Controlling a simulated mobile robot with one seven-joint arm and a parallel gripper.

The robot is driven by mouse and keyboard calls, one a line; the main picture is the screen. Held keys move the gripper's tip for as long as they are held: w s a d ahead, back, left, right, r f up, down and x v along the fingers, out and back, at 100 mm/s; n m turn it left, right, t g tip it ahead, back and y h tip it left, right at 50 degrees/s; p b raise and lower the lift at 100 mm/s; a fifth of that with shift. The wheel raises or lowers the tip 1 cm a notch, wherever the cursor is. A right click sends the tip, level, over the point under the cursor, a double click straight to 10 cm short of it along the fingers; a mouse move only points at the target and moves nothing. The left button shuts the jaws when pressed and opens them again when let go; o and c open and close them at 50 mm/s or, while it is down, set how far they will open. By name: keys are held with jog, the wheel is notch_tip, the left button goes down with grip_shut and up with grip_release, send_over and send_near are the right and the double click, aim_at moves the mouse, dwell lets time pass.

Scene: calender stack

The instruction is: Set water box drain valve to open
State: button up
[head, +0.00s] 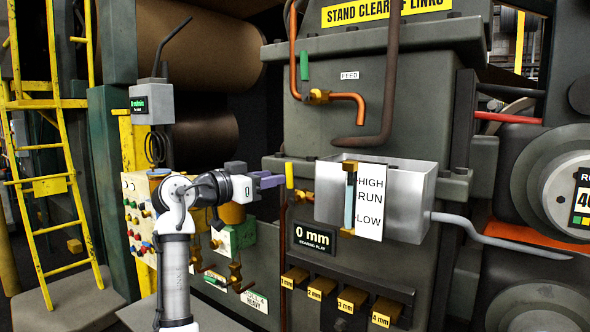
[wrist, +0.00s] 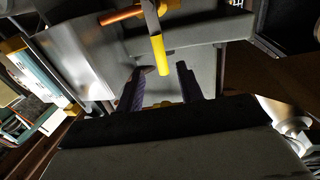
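The water box (head: 405,185) is a grey metal tank with a HIGH/RUN/LOW level gauge (head: 369,203) on its front. A lever with a yellow handle (head: 289,175), which looks like its drain valve, points up at the box's left beside a brass-coloured fitting (head: 303,196). In the wrist view the yellow handle (wrist: 160,55) hangs from a grey lever, near a copper pipe (wrist: 120,15). My gripper (head: 283,181) has its purple fingers just left of the handle. In the wrist view my gripper (wrist: 161,70) is open, with the handle's end between the fingertips in the picture; contact cannot be told.
A second valve with a green handle (head: 304,65) is on the pipe above. A 0 mm sign (head: 314,238) and several numbered brass blocks (head: 352,299) are below the box. A control panel (head: 138,215) stands behind my arm. A yellow ladder (head: 45,190) is at left.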

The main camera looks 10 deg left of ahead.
aim_at(287, 174)
jog(key=p+x, duration=0.2)
jog(key=x, duration=0.6)
jog(key=shift+w+d, duration=0.1)
jog(key=shift+w, duration=0.15)
grip_shut()
